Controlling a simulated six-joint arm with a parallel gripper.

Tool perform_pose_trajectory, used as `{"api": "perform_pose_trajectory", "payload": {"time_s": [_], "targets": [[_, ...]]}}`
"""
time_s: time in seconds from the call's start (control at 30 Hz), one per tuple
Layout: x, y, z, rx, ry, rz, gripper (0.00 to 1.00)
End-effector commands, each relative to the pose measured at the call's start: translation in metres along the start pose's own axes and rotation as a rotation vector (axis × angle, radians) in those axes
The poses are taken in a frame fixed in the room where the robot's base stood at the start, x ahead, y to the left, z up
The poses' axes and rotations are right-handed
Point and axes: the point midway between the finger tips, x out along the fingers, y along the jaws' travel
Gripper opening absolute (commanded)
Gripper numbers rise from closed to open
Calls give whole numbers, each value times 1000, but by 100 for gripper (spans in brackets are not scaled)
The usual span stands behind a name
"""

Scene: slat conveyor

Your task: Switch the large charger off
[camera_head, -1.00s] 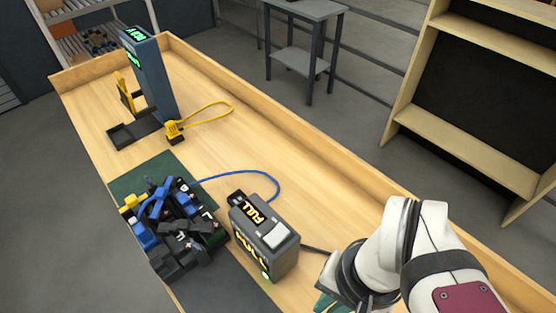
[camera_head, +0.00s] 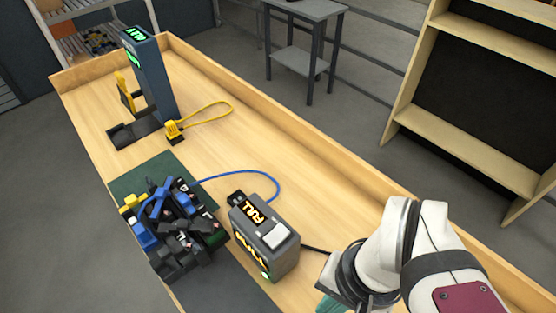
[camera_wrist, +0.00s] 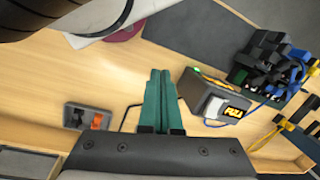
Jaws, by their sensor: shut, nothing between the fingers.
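A large dark grey charger box (camera_head: 265,236) stands on the bench with a yellow FULL label, a pale panel on top and a green light low on its front. In the wrist view the box (camera_wrist: 213,98) is just right of my gripper's fingers. My gripper (camera_wrist: 159,76) is shut and empty, its teal fingers side by side and apart from the box. In the head view only a bit of teal finger (camera_head: 331,304) shows at the bottom edge. An orange switch (camera_wrist: 97,121) on a grey base is left of the fingers. Its position is too small to tell.
A black cable (camera_head: 318,249) runs from the box towards my arm. A pile of black and blue battery packs (camera_head: 172,232) lies left of the box. A tall slim charger (camera_head: 150,75) with a green display stands farther back, near a yellow cable (camera_head: 215,112). A raised rim edges the bench.

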Motion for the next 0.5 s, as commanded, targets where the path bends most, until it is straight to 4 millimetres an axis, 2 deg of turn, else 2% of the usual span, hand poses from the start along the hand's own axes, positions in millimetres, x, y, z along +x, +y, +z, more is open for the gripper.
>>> {"api": "perform_pose_trajectory", "payload": {"time_s": [0.4, 0.47, 0.5], "targets": [[0, 0, 0, -2, 0, 0, 0], [-3, -5, -7, -69, 0, 10, 0], [-6, -15, -18, -183, -1, 27, 0]]}}
